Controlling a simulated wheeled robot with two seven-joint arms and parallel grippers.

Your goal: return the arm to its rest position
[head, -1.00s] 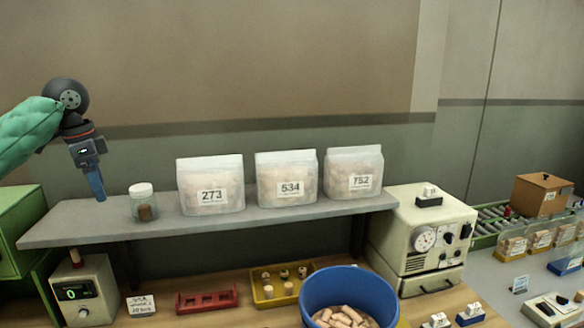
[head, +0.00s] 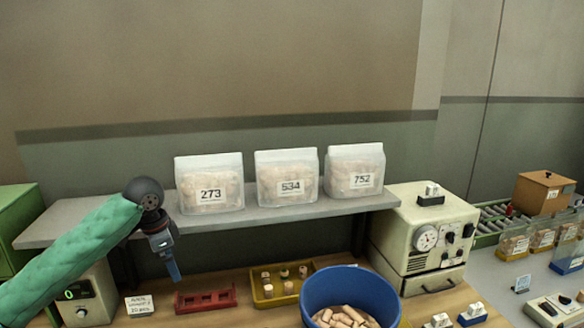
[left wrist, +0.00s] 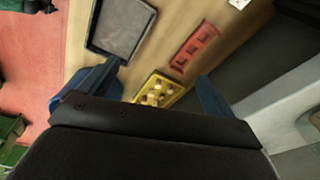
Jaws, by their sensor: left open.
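My left gripper (head: 172,268) hangs in front of the shelf's front edge with its blue fingers pointing down, above the back of the workbench. It holds nothing. In the left wrist view its two blue fingers (left wrist: 155,90) are spread apart, with the bench far below between them. My left arm in its green sleeve (head: 80,255) comes in from the lower left. My right gripper is in neither view.
The grey shelf (head: 275,214) carries bags 273 (head: 209,184), 534 (head: 287,178) and 752 (head: 354,173). Below are a red rack (head: 205,299), a yellow tray (head: 262,303) with corks, and a blue tub (head: 350,287). A cream machine (head: 421,240) stands right.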

